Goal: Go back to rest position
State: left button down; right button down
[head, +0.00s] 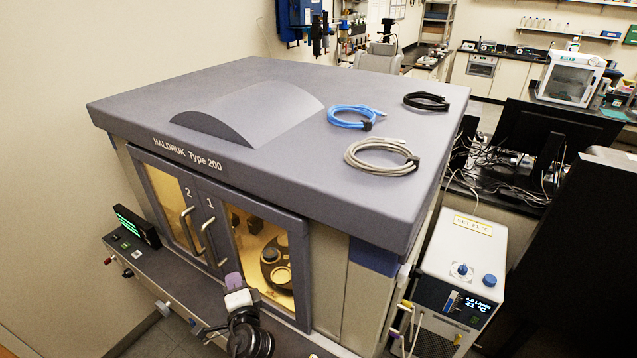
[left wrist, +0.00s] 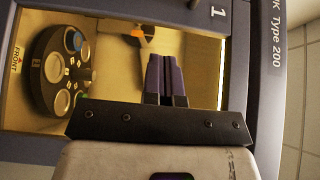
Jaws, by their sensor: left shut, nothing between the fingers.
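My left gripper (head: 233,281) is in front of the profiler cabinet (head: 345,240), low before the window of door 1 (head: 262,250). It also shows in the left wrist view (left wrist: 166,75), where its two dark purple fingers are together with nothing between them. Doors 1 and 2 (head: 170,205) look closed, their handles side by side. Behind the window of door 1 sits a dark round holder (left wrist: 62,70) with several discs, beside a "FRONT" label. My right gripper is in neither view.
A ledge with a green-lit display (head: 138,226) runs along the cabinet front, below my gripper. Blue, black and grey coiled cables (head: 381,157) lie on the cabinet top. A white chiller unit (head: 462,258) stands to the right. A wall is at the left.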

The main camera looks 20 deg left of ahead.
pick_arm(q)
jog(key=s+d+f+n+g+h, duration=0.3)
jog(key=s+d+n+h, duration=0.1)
jog(key=s+d+h, duration=0.4)
jog(key=s+d+f+n+g+h, duration=0.25)
jog(key=s+d+f+h, duration=0.2)
jog(key=s+d, duration=0.4)
jog(key=s+f+g, duration=0.2)
jog(key=s+f, duration=0.1)
jog(key=s, duration=0.4)
jog(key=s+f+g, duration=0.1)
jog(key=s+f, duration=0.2)
jog(key=s, duration=0.4)
notch_tip(320, 180, up, 15)
jog(key=p, duration=1.5)
jog(key=shift+s+a+h+p, duration=0.3)
jog(key=shift+a+h, duration=0.05)
jog(key=shift+h, duration=0.1)
